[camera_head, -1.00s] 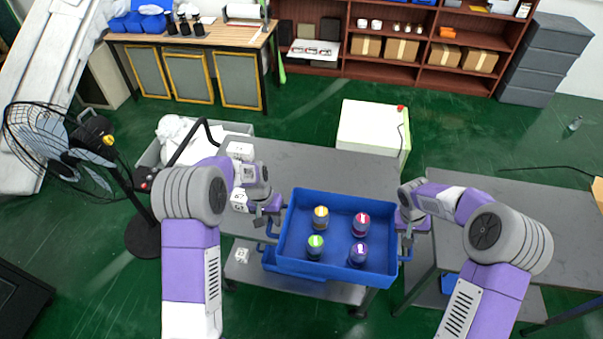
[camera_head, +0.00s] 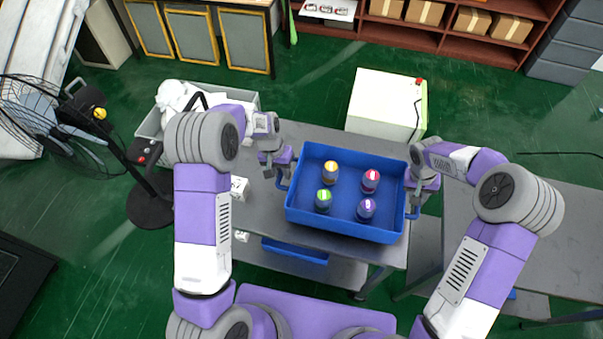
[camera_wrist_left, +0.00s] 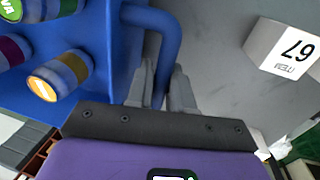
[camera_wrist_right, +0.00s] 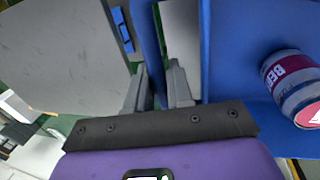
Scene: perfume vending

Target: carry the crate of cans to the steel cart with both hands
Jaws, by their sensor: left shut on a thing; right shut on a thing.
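The blue crate (camera_head: 340,225) is level over the front right part of the grey steel cart top (camera_head: 330,139); I cannot tell whether it touches. Inside stand cans with yellow (camera_head: 330,172), red (camera_head: 370,181), green (camera_head: 323,201) and purple (camera_head: 366,209) lids. My left gripper (camera_head: 283,174) is shut on the crate's left handle, which shows between its fingers in the left wrist view (camera_wrist_left: 165,45). My right gripper (camera_head: 415,194) is shut on the right handle; in the right wrist view that handle is partly hidden by the fingers (camera_wrist_right: 158,85).
A white item box (camera_head: 239,188) is on the cart's left side. Another blue crate (camera_head: 295,250) is on its lower shelf. A grey table (camera_head: 540,215) stands to the right, a white cabinet (camera_head: 385,105) behind, and a black fan stand (camera_head: 152,200) to the left.

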